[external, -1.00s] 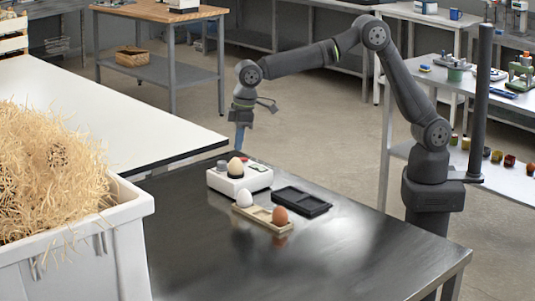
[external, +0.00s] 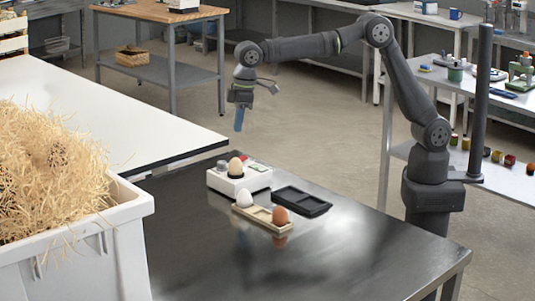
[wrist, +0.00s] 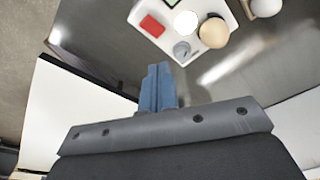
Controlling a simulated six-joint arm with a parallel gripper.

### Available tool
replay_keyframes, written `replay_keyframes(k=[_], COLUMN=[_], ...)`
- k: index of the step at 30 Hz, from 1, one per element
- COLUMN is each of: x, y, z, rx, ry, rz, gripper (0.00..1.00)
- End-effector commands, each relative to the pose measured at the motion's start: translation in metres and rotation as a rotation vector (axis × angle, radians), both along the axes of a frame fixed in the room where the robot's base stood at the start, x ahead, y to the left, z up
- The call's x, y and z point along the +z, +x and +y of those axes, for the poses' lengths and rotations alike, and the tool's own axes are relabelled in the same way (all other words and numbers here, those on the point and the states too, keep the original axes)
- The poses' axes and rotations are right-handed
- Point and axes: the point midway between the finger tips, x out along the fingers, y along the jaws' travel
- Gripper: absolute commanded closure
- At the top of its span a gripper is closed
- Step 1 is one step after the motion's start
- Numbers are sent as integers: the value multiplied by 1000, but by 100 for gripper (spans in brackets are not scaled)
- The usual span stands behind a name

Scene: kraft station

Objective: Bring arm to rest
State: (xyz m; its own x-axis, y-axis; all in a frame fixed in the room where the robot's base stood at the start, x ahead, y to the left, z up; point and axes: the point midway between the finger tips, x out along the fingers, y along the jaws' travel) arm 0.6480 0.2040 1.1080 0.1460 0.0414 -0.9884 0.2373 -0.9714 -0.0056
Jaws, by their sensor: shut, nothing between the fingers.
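My gripper (external: 239,119) hangs in the air, pointing down, above the far edge of the dark metal table (external: 345,255). Its blue fingers are closed together and empty; they also show in the wrist view (wrist: 158,88). A white device (external: 258,178) stands on the table below and in front of it, with a beige egg (external: 235,167) on top. The same device (wrist: 160,40) and beige egg (wrist: 214,32) appear at the top of the wrist view. My arm reaches left from its base at the right.
A beige tray (external: 262,219) holds a white egg (external: 244,198) and a brown egg (external: 280,216). A black empty tray (external: 302,201) lies beside it. A white crate (external: 115,245) of straw (external: 50,160) stands front left. A white-topped table (external: 110,125) lies behind.

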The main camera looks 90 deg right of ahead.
Motion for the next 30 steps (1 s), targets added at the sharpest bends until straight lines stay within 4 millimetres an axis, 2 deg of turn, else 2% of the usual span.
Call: replay_keyframes(k=[21, 30], x=[49, 63], y=[-22, -29], z=[-26, -32], rx=[-625, -805], ry=[155, 200], rz=[49, 69], gripper=[100, 100])
